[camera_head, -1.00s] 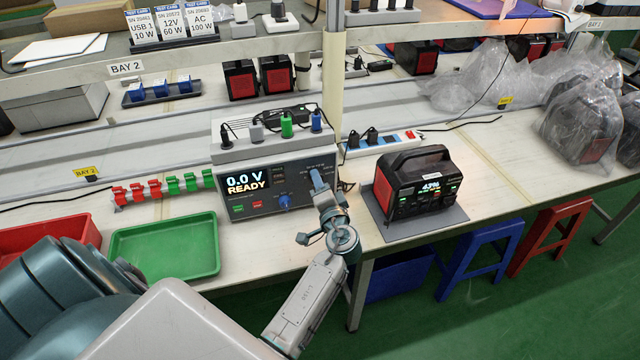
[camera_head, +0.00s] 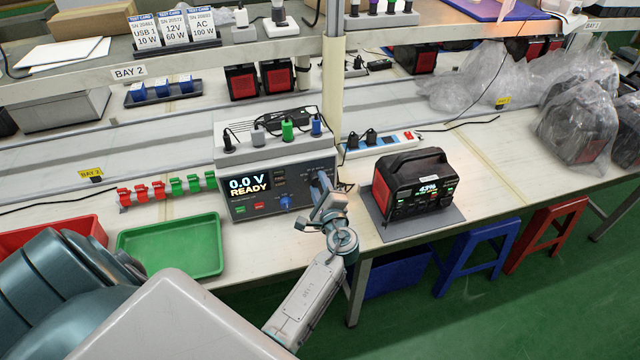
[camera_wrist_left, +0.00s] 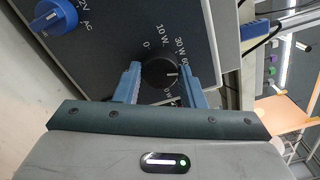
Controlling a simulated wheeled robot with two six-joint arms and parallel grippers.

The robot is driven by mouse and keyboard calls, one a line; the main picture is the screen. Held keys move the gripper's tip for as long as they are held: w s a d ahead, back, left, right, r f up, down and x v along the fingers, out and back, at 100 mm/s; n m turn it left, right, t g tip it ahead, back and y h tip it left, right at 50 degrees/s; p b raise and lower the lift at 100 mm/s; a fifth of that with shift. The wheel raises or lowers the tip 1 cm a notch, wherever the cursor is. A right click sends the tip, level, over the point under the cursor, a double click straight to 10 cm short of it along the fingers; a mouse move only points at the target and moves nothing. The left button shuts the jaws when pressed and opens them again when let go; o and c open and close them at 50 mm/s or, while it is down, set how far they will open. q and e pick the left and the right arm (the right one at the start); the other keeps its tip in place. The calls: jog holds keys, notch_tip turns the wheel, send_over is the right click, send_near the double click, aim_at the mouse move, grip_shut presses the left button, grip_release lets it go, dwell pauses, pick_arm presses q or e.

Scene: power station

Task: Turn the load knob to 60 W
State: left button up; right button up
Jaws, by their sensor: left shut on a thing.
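The tester (camera_head: 300,180) is a dark-fronted box on the bench; its screen reads "0.0 V READY". Its black load knob (camera_wrist_left: 158,74) shows in the left wrist view, with marks 0, 10 W, 30 W and a partly covered 60. A further mark below is mostly hidden. A white line on the knob points right in that view, near the 60 mark; the exact setting is hard to read. My left gripper (camera_head: 322,182) is at the right of the tester front. Its blue fingers (camera_wrist_left: 160,72) are on either side of the knob, shut on it. My right gripper is not in view.
A blue selector knob (camera_wrist_left: 56,17) is beside the load knob, on the same panel. A power station (camera_head: 412,182) reading 43% stands on a grey mat to the right. A green tray (camera_head: 170,270) lies to the left. Plugs and cables sit on top of the tester.

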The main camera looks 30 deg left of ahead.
pick_arm(q)
jog(key=shift+r+m, duration=0.1)
jog(key=shift+m, duration=0.4)
jog(key=o, duration=1)
jog(key=shift+a, duration=0.1)
